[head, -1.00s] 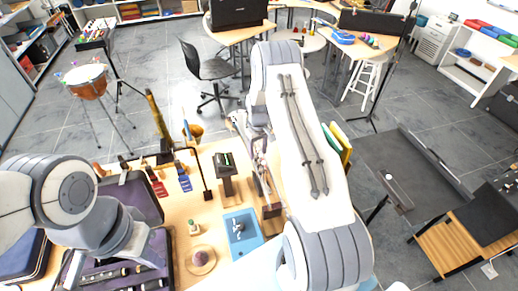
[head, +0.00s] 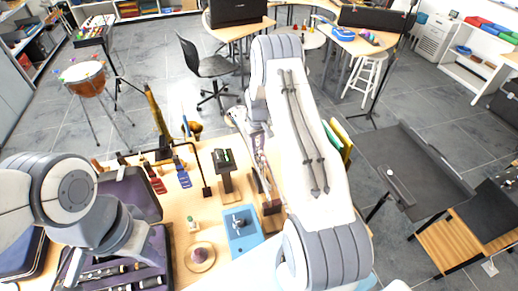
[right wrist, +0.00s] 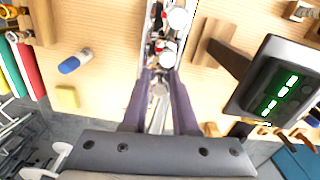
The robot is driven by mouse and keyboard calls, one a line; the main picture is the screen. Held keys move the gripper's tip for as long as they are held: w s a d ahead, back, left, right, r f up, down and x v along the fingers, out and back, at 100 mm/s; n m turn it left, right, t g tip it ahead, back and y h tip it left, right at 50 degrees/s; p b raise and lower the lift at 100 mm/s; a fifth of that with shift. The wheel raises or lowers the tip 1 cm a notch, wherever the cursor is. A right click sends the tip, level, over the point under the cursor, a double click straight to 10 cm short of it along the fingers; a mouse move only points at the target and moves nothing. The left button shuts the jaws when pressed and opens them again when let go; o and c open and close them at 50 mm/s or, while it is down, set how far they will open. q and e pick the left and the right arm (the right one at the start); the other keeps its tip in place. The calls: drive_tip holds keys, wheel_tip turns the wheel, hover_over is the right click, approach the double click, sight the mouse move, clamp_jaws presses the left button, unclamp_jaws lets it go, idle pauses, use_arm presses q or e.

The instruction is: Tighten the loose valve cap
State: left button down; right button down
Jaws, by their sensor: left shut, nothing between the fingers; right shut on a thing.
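A silver instrument (head: 262,172) with valves lies along the right part of the wooden bench, partly hidden by my right arm. It runs up the middle of the right wrist view (right wrist: 168,45), with several round silver caps. My right gripper (right wrist: 160,84) has its two purple fingers shut around a small round silver cap (right wrist: 159,90) on the instrument. How far the cap is screwed in cannot be seen. In the head view the right gripper (head: 261,133) is partly covered by its arm. My left arm comes in at the left over an open case; its fingers are not visible.
A device with a green display (head: 224,158) stands left of the instrument, close to the right gripper (right wrist: 280,88). A blue tray (head: 238,248), a round wooden dish (head: 201,267) and an open instrument case (head: 165,272) are on the bench. A blue-and-white piece (right wrist: 75,61) lies left of the instrument.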

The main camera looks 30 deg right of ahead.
drive_tip(key=m+b, duration=0.2)
drive_tip(key=shift+d+f+m, duration=0.1)
drive_tip(key=shift+f+m, duration=0.05)
drive_tip(key=shift+m, duration=0.25)
drive_tip(key=m+b, duration=0.1)
drive_tip(key=m, duration=0.1)
drive_tip(key=shift+m+b, duration=0.3)
drive_tip(key=shift+b, duration=0.05)
drive_tip(key=m+b, duration=0.1)
drive_tip(key=m, duration=0.2)
drive_tip(key=shift+d+m+b, duration=0.1)
drive_tip(key=shift+m+b, duration=0.65)
drive_tip(key=shift+m, duration=0.85)
drive_tip(key=c, duration=0.7)
unclamp_jaws()
drive_tip(key=shift+s, duration=0.1)
